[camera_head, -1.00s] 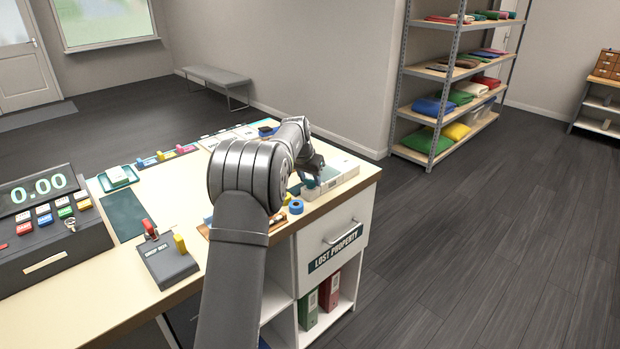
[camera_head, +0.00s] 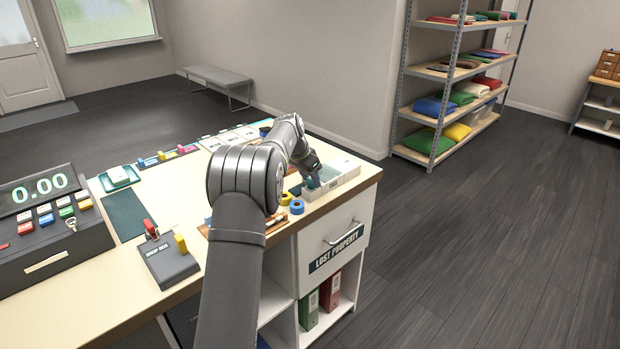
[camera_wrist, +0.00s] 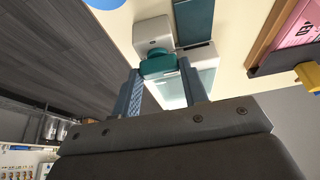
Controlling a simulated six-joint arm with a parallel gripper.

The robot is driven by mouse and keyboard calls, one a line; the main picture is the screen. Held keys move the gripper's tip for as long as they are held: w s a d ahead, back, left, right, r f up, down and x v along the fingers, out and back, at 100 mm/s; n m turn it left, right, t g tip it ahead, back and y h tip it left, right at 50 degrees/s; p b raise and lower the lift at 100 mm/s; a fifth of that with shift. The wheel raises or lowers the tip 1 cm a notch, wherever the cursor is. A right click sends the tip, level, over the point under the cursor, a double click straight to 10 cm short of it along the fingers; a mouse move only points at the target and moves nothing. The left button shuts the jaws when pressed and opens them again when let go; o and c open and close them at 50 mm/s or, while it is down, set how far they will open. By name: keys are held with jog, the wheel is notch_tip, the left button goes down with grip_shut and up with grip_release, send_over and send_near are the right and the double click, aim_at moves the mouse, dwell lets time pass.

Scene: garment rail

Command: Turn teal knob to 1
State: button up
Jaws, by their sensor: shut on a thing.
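The teal knob (camera_wrist: 158,64) sits on the end of a white box in the wrist view, between the two fingers of my gripper (camera_wrist: 160,78). The white box (camera_head: 340,172) lies at the right end of the counter in the head view. There my gripper (camera_head: 312,181) is down at the box's left end, shut on the knob. The fingers and wrist cover much of the knob, and no dial marks or numbers can be read.
Blue and yellow tape rolls (camera_head: 296,206) stand on the counter just in front of the box. A grey switch box (camera_head: 170,262) with a red lever and a till (camera_head: 45,235) are further left. The counter's right edge is close to the white box.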

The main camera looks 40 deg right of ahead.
jog(key=shift+f, duration=0.1)
jog(key=o, duration=1)
jog(key=v, duration=1.7)
jog(key=shift+r, duration=0.3)
jog(key=x, duration=1.7)
jog(key=shift+f, duration=0.25)
jog(key=shift+r, duration=0.15)
